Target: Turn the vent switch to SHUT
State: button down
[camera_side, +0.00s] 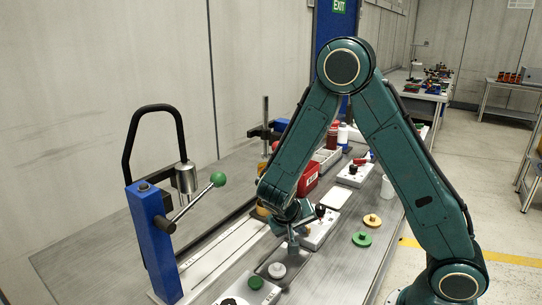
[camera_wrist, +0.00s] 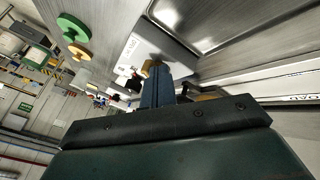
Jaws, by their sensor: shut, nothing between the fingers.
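My gripper (camera_side: 293,246) points down beside a white switch box (camera_side: 318,232) with a black knob (camera_side: 320,211). In the wrist view my gripper's fingers (camera_wrist: 156,66) are together and empty, with their tips in front of a white labelled surface (camera_wrist: 134,48). The label is too small to read. A dark knob-like part (camera_wrist: 133,84) shows left of the fingers. I cannot tell which box carries the vent switch or where its pointer stands. Contact between the fingers and any knob cannot be made out.
A green disc (camera_side: 362,239) and a yellow disc (camera_side: 372,220) lie right of the box. Another white box (camera_side: 354,174) stands behind, near a red bin (camera_side: 308,179). A blue lever press (camera_side: 152,235) with a green ball handle (camera_side: 218,179) stands left. A grey knob (camera_side: 277,270) is in front.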

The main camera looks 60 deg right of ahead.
jog(key=shift+s+d, duration=0.15)
jog(key=shift+s, duration=0.35)
jog(key=shift+s+d, duration=0.35)
jog(key=shift+s, duration=0.15)
jog(key=shift+s+d, duration=0.55)
jog(key=shift+d, duration=0.2)
jog(key=shift+w, duration=0.2)
jog(key=shift+w+a, duration=0.15)
jog(key=shift+w, duration=0.55)
jog(key=shift+a, duration=0.1)
